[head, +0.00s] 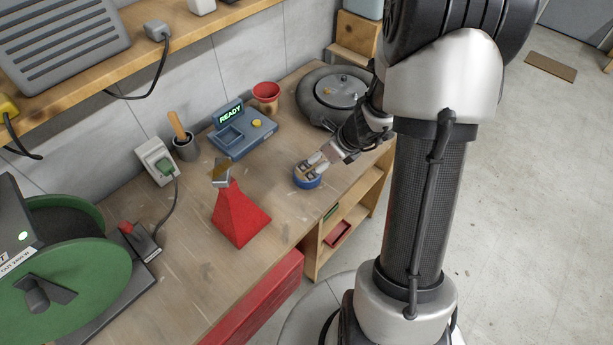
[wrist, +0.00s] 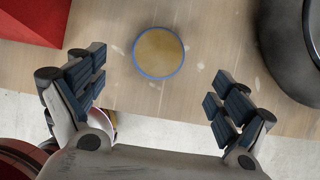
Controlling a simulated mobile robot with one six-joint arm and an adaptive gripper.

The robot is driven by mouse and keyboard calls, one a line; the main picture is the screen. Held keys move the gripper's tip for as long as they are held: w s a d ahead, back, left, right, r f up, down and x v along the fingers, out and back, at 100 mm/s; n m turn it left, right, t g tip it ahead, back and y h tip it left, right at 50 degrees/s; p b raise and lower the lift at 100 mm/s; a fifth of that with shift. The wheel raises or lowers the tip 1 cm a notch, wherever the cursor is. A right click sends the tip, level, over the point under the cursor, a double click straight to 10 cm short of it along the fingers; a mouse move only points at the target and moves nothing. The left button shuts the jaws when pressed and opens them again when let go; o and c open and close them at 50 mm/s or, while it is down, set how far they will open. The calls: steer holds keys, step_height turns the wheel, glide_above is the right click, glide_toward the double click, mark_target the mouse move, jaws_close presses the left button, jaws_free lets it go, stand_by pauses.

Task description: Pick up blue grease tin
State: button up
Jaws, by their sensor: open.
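The blue grease tin (head: 306,180) stands on the wooden workbench near its front edge, right of the red pyramid. In the wrist view the tin (wrist: 158,52) is seen from above, with a blue rim and a tan top. My gripper (head: 318,164) is close above the tin in the head view and partly covers it. In the wrist view my gripper (wrist: 158,84) is open, with its fingers wide apart left and right. The tin lies between their lines, a little beyond the fingertips, and no finger visibly touches it.
A red pyramid (head: 240,217) stands to the left. A dark round object (head: 318,105) lies beyond the tin and shows at right in the wrist view (wrist: 285,45). A blue device (head: 240,137) and a red pot (head: 266,93) stand behind. Bare bench (head: 180,240) surrounds the tin.

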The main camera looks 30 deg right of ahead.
mark_target(308, 170)
steer(key=b+x, duration=0.2)
steer(key=x, duration=0.3)
steer(key=shift+w+a+f, duration=0.1)
steer(key=shift+a+f, duration=0.05)
steer(key=shift+f, duration=0.1)
steer(key=b+x, duration=0.1)
steer(key=x, duration=0.1)
steer(key=b+x, duration=0.1)
steer(key=x, duration=0.2)
steer(key=shift+f, duration=0.25)
steer(key=shift+s+r, duration=0.1)
steer(key=shift+s, duration=0.15)
steer(key=shift+c, duration=0.2)
steer(key=c, duration=1.3)
